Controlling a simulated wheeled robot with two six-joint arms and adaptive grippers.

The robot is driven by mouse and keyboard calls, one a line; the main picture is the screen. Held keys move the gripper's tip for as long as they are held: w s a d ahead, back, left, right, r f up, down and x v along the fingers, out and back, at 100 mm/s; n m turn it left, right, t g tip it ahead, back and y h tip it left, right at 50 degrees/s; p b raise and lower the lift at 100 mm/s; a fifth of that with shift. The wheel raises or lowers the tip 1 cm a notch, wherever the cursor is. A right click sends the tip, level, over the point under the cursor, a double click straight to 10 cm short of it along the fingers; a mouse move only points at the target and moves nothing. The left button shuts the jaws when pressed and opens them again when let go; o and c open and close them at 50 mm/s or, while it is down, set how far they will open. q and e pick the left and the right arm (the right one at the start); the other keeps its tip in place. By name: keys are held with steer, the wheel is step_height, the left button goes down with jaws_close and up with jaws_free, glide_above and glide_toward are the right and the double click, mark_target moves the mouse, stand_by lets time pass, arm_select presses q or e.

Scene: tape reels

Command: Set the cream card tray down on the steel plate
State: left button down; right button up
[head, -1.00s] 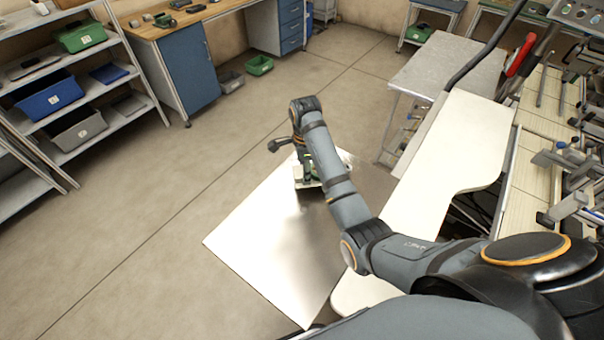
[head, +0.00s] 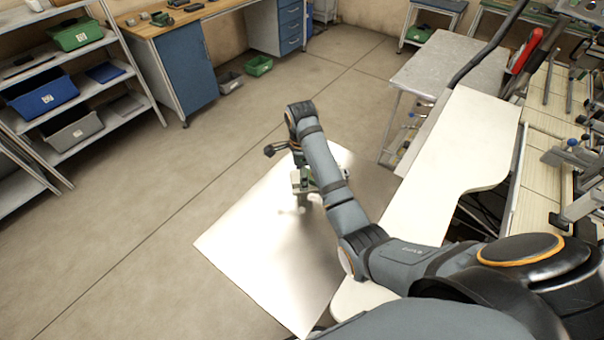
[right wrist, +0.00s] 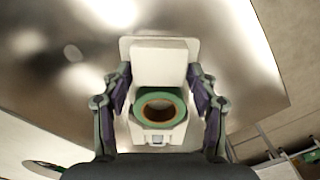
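The cream card tray (right wrist: 160,60) is between the fingers of my right gripper (right wrist: 160,105), which is shut on its sides. A green tape reel (right wrist: 141,108) with a brown core lies in the tray. In the head view the tray (head: 309,189) is small and partly hidden by my right arm and gripper (head: 302,180). It is over the far part of the steel plate (head: 265,255), a broad shiny sheet. A pale reflection shows below it, so it looks slightly above the plate; the exact gap is unclear. My left gripper is not in view.
A cream worktop (head: 455,150) runs along the right of the plate, with a grey metal table (head: 435,65) beyond it. Shelves with bins (head: 48,98) stand at the left. The floor left of the plate is clear, and the near plate surface is bare.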

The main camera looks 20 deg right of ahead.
steer(key=shift+o, duration=0.4)
steer(key=shift+d, duration=0.1)
steer(key=shift+r, duration=0.15)
step_height(320, 180, up, 12)
steer(key=p, duration=1)
steer(key=shift+p, duration=0.3)
